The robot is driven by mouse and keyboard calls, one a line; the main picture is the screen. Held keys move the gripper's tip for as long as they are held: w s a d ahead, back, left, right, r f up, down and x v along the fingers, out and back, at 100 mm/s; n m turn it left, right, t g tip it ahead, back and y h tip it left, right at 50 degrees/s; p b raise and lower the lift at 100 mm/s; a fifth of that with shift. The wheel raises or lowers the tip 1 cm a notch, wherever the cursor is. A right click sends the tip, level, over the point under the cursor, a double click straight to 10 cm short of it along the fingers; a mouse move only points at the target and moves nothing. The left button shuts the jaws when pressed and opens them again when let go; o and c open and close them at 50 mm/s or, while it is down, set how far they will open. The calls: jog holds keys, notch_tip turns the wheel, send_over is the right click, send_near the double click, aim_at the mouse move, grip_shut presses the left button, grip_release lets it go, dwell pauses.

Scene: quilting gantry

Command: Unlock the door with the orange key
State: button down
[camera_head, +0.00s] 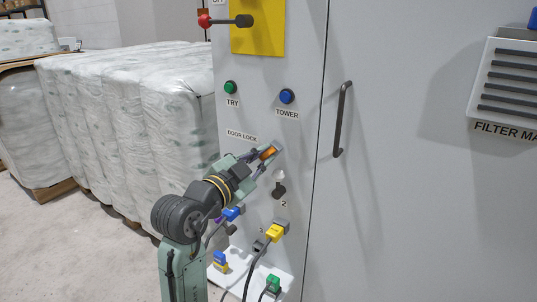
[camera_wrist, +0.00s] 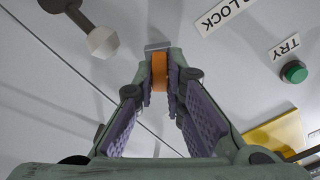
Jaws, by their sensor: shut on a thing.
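My gripper (camera_head: 265,160) is shut on the orange key (camera_head: 268,153) in front of the white cabinet panel, just below the right end of the DOOR LOCK label (camera_head: 241,136). In the wrist view the orange key (camera_wrist: 159,74) sits between my fingertips (camera_wrist: 161,82), its far end against a small grey lock piece (camera_wrist: 158,46) on the panel. I cannot tell how deep the key is in the lock, or how it is turned. The cabinet door (camera_head: 400,200) is closed, with a dark upright handle (camera_head: 342,120).
A dark knob switch (camera_head: 279,190) is close below my gripper. Plugs with cables, including a yellow one (camera_head: 276,232), are lower down. Green TRY (camera_head: 230,87) and blue TOWER (camera_head: 287,96) buttons are above. Wrapped bales (camera_head: 130,120) stand at left.

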jog(key=shift+f+m+b, duration=0.15)
jog(key=shift+m+b, duration=1.15)
jog(key=shift+b, duration=0.2)
jog(key=shift+m+b, duration=0.35)
jog(key=shift+m, duration=0.05)
jog(key=m+b, duration=0.2)
jog(key=shift+b, duration=0.35)
jog(key=shift+m+b, duration=0.75)
jog(key=shift+m, duration=0.25)
